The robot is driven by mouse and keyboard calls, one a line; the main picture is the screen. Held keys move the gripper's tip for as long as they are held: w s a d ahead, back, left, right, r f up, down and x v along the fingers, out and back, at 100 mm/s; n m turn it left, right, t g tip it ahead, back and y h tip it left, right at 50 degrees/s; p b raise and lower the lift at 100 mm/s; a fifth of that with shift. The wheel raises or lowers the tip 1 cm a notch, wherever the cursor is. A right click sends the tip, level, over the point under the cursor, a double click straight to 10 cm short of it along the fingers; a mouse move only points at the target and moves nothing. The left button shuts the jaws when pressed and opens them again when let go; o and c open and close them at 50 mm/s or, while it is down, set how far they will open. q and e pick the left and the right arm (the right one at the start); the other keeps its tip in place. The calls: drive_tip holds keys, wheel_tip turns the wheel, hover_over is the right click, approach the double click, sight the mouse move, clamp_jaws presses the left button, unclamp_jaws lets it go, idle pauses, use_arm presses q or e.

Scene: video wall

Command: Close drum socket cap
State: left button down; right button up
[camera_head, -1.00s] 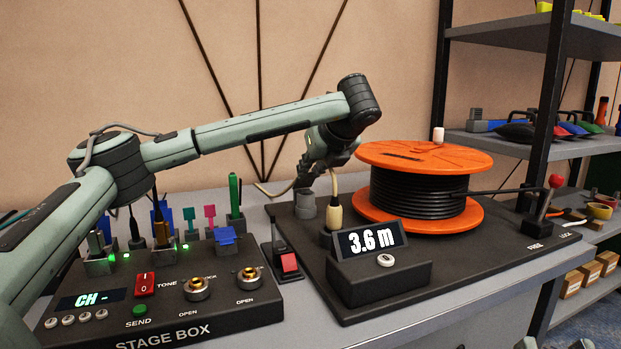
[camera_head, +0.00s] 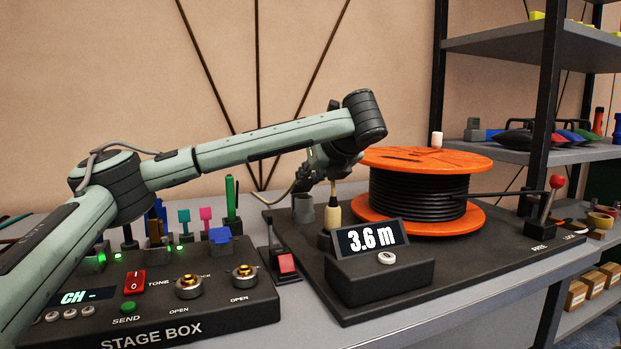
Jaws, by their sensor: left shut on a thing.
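The cable drum (camera_head: 425,157) has orange flanges and black cable, and stands on a dark base. A pale beige plug (camera_head: 333,212) stands upright in a dark round socket at the front left of the drum. A grey cylinder (camera_head: 303,208) stands just left of the plug. My left gripper (camera_head: 305,184) is low beside the plug, above the grey cylinder. It is shut, but what it holds is hidden by its own dark parts. I cannot make out a separate drum socket cap. My right gripper is out of view.
The stage box (camera_head: 160,312) with two round sockets is at the front left. A display box (camera_head: 378,280) reading 3.6 m stands in front of the plug. A red-knobbed lever (camera_head: 546,200) is right of the drum. A shelf rack stands behind, on the right.

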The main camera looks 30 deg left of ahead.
use_arm(q)
drive_tip(key=c, duration=1.4)
unclamp_jaws()
drive_tip(key=v, duration=1.2)
drive_tip(key=shift+s, duration=0.1)
